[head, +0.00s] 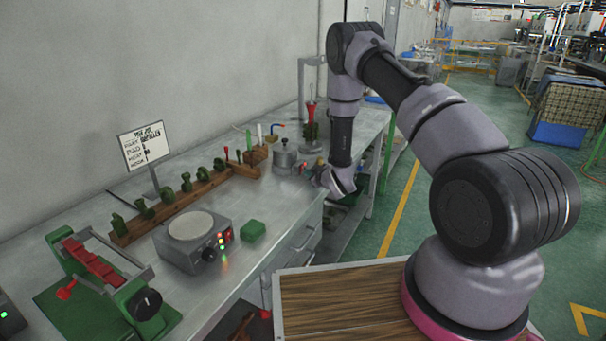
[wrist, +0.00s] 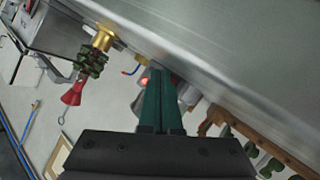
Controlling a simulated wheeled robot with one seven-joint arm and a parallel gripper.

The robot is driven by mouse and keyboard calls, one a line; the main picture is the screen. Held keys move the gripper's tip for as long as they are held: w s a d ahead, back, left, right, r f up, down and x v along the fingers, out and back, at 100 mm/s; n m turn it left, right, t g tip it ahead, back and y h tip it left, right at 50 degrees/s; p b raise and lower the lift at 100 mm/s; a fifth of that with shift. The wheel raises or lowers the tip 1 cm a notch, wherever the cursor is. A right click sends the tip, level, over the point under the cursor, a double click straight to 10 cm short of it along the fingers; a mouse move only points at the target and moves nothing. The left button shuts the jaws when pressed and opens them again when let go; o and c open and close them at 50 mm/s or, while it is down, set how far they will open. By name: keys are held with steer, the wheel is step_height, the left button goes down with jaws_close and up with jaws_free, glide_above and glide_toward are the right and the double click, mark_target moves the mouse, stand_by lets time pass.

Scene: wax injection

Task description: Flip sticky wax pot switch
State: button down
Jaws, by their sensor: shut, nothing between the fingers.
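A small grey pot with a lidded top (head: 286,158) stands on the bench near its far end, and I take it to be the sticky wax pot. A small red light shows at its right side, close to my gripper (head: 316,172). In the wrist view my gripper (wrist: 162,74) has its two dark green fingers together, with nothing between them. The red light (wrist: 147,82) glows just left of the fingers there. The fingers hide most of the pot (wrist: 187,92), and I cannot make out the switch or whether the fingers touch it.
A round-topped heater (head: 190,226) with a knob and lights stands nearer on the bench (head: 272,224). A green block (head: 252,230) sits beside it. A wooden rack (head: 180,202) with green pieces runs behind. A red-and-green piece (head: 311,128) stands beyond the pot.

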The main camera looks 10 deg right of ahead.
steer(key=shift+s+d, duration=0.1)
steer(key=shift+d, duration=0.05)
steer(key=shift+s+d, duration=0.35)
steer(key=shift+d, duration=0.1)
steer(key=shift+s+d+r, duration=0.2)
steer(key=shift+s+d, duration=0.55)
steer(key=shift+d, duration=0.25)
steer(key=shift+s+d+r, duration=0.2)
steer(key=shift+s+d, duration=0.55)
steer(key=shift+d, duration=0.25)
